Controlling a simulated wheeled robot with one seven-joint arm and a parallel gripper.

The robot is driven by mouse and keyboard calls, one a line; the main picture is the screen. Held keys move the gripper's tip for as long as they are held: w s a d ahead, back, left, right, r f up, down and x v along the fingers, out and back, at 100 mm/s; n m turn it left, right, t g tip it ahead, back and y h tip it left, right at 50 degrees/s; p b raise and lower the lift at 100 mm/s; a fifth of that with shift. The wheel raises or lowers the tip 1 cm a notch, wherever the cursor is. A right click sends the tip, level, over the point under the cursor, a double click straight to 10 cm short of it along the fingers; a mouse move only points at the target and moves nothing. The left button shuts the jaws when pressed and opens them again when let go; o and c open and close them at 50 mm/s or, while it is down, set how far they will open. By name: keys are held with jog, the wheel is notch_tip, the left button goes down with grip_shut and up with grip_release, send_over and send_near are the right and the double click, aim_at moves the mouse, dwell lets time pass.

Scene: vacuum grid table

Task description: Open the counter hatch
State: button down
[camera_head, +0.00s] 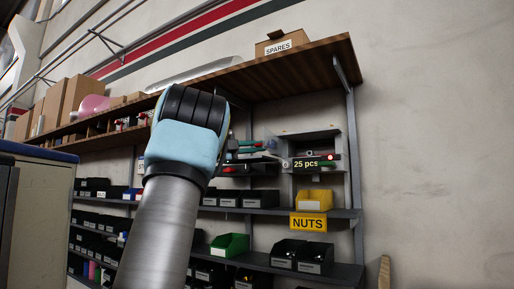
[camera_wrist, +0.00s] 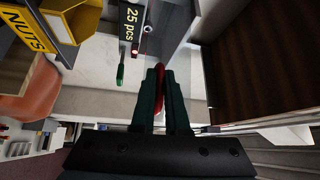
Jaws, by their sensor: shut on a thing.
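I cannot make out a counter hatch in either view. My gripper (camera_wrist: 161,72) shows dark fingers closed on a slim red thing (camera_wrist: 159,82) in the wrist view. The fingers cover most of it, so I cannot tell what it belongs to. In the head view my arm rises through the middle, and the fingers point right, in front of the wall shelving, left of a grey box-like recess (camera_head: 335,150).
A yellow bin (camera_head: 314,199) stands above a NUTS sign (camera_head: 308,222). A wooden top shelf (camera_head: 300,65) carries a SPARES box (camera_head: 285,41). Dark bins fill lower shelves; bare wall lies right.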

jog(key=c, duration=1.2)
grip_release()
jog(key=b+v, duration=0.4)
jog(key=v, duration=0.7)
jog(key=shift+d, duration=0.1)
